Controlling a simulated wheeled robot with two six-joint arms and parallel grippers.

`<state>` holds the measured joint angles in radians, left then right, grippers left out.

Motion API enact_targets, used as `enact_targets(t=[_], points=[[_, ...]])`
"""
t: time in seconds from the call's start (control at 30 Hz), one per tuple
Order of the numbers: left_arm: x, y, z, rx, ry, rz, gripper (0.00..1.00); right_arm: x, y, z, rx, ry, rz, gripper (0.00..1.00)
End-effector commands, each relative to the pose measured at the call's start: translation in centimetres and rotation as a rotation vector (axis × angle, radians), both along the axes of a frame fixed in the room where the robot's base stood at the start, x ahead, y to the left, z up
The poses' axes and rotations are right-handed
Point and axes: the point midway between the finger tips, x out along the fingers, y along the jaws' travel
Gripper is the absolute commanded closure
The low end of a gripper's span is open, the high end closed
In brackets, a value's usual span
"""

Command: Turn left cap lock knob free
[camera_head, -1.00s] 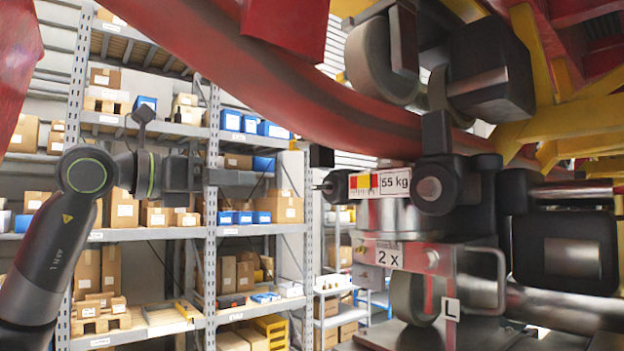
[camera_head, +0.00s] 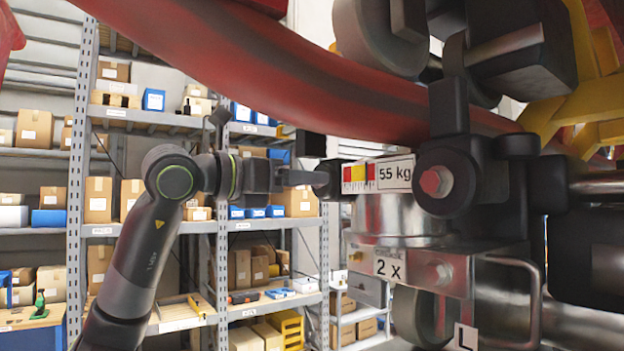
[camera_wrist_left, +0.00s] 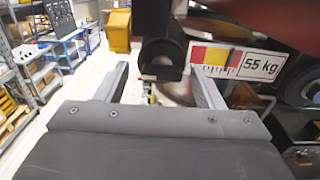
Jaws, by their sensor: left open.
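The cap lock knob (camera_head: 328,179) is a dark round knob on the left end of the metal cap unit (camera_head: 392,216), beside the red-yellow-white "55 kg" label. An "L" tag (camera_head: 466,337) sits lower on the unit. My left gripper (camera_head: 304,177) comes in from the left, level with the knob, its fingertips close to it. In the left wrist view the knob (camera_wrist_left: 160,60) shows between and beyond the two spread fingers (camera_wrist_left: 158,68). I cannot tell whether a finger touches it. The left gripper is open. My right gripper is not in view.
A thick red rail (camera_head: 300,75) crosses above the gripper. A black block (camera_head: 310,143) hangs just above the fingertips. Wheels (camera_head: 378,40) and dark housings crowd the right. Shelves with boxes (camera_head: 215,225) stand in the background. Open air lies below the gripper.

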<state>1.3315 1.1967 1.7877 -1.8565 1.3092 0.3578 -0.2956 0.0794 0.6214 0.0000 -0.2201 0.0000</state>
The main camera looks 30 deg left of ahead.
Motion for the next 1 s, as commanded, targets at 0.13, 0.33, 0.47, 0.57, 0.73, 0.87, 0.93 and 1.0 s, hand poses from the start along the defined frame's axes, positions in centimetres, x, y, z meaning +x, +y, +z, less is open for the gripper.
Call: enact_targets(t=[0.13,0.33,0.47,0.57,0.73,0.87,0.93,1.0], points=[[0.0,-0.07,0.01,0.0,0.0,0.001,0.38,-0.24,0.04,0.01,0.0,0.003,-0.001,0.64],[0.01,-0.06,0.0,0.0,0.0,0.001,0.43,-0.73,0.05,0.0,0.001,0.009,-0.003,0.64],[0.01,-0.06,0.0,0.0,0.0,0.001,0.6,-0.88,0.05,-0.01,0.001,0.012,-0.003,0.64],[0.02,-0.05,-0.01,0.0,0.0,0.0,0.74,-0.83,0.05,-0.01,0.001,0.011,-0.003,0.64],[0.04,-0.05,-0.03,-0.001,0.002,0.0,0.83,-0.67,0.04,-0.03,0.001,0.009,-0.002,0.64],[0.05,-0.05,-0.06,-0.015,0.007,0.0,0.83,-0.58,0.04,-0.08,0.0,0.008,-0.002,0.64],[0.06,-0.06,-0.08,-0.033,0.015,0.0,0.83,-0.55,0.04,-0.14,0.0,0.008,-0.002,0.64],[0.08,-0.05,-0.1,-0.059,0.025,0.0,0.83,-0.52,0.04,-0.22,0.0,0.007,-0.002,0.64]])
